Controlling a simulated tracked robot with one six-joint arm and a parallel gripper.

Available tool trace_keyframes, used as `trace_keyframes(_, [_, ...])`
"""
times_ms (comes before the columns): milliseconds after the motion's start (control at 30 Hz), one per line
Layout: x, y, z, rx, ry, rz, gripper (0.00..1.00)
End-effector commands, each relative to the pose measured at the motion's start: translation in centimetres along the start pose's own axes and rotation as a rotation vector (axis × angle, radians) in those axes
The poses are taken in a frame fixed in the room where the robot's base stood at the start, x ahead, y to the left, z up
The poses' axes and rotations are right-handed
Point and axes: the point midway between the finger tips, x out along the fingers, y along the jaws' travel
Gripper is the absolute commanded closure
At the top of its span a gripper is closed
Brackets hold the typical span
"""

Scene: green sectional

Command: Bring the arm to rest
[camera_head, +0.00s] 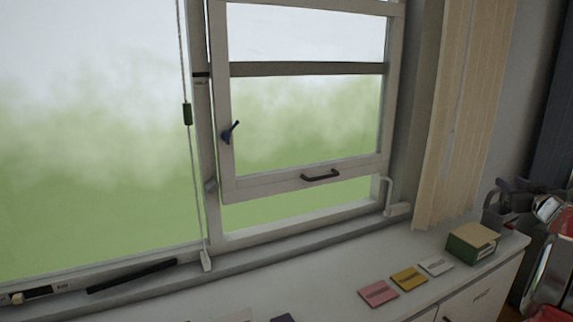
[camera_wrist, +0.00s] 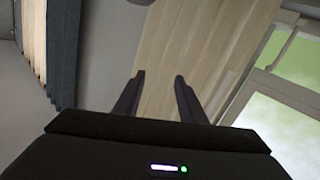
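My gripper (camera_wrist: 158,84) shows in the wrist view with its two dark fingers apart and nothing between them. Beyond the fingers are a beige slatted blind and a pale wall, with no object touching the fingers. In the head view, a grey and red metallic shape at the right edge may be part of my arm, but I cannot tell for sure. The gripper's fingers cannot be made out in the head view.
A white counter (camera_head: 320,285) runs below a window with a tilted sash (camera_head: 305,180). On it are pink (camera_head: 378,292), yellow (camera_head: 408,279) and white (camera_head: 435,266) cards and a green box (camera_head: 473,243). A beige blind (camera_head: 462,110) hangs beside the window.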

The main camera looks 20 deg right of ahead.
Motion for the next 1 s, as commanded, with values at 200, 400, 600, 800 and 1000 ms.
trace_keyframes(200, [-2.3, 1.6, 3.0, -0.011, -0.151, 0.218, 0.63])
trace_keyframes(400, [-5.5, -1.4, 5.0, -0.008, -0.331, 0.333, 0.63])
trace_keyframes(600, [-9.7, -7.2, 6.7, 0.003, -0.520, 0.366, 0.63])
trace_keyframes(800, [-14.7, -14.2, 7.8, 0.014, -0.692, 0.334, 0.63])
trace_keyframes(1000, [-20.3, -21.7, 8.8, 0.023, -0.844, 0.258, 0.63])
